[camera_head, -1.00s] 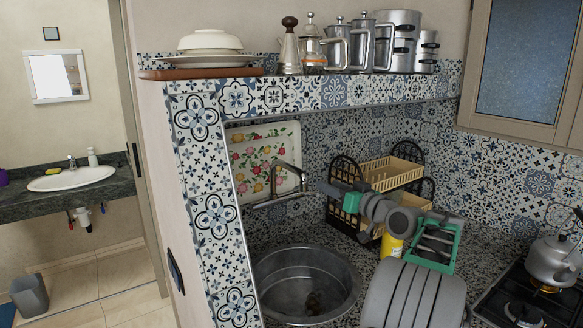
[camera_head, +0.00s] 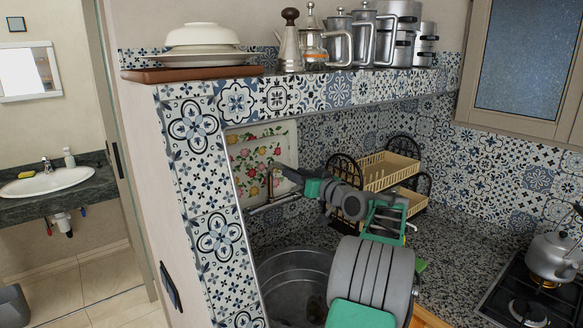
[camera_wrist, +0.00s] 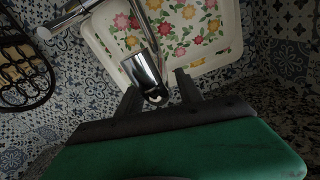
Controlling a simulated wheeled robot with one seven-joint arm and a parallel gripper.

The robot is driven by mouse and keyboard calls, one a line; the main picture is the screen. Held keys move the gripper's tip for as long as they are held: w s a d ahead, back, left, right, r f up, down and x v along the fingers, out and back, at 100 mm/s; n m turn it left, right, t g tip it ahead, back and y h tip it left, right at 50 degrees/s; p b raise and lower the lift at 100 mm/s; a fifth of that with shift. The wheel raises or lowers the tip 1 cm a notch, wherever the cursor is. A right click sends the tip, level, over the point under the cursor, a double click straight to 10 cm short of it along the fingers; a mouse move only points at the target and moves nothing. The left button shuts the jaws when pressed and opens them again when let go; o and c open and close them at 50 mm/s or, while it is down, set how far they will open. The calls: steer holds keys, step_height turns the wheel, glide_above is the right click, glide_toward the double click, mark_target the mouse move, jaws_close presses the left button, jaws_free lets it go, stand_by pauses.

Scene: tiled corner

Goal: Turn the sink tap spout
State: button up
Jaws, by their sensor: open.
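The chrome sink tap (camera_head: 270,186) stands above the round metal sink (camera_head: 290,275), in front of the floral tray. My gripper (camera_head: 284,180) is open, with its fingertips close to the upper part of the tap. In the wrist view, a chrome cylindrical end of the tap (camera_wrist: 143,70) shows between the two dark fingers of my gripper (camera_wrist: 158,92). I cannot tell whether a finger touches it. My gripper and arm hide part of the tap and the right side of the sink.
A floral tray (camera_head: 262,155) leans behind the tap. A dish rack (camera_head: 388,170) stands behind my arm on the right. A tiled wall edge (camera_head: 205,215) borders the sink on the left. A kettle (camera_head: 553,258) sits on the stove at the right.

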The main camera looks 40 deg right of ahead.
steer(key=shift+w+d, duration=0.1)
steer(key=shift+w, duration=0.8)
steer(key=shift+c, duration=0.2)
jaws_close()
stand_by(0.5)
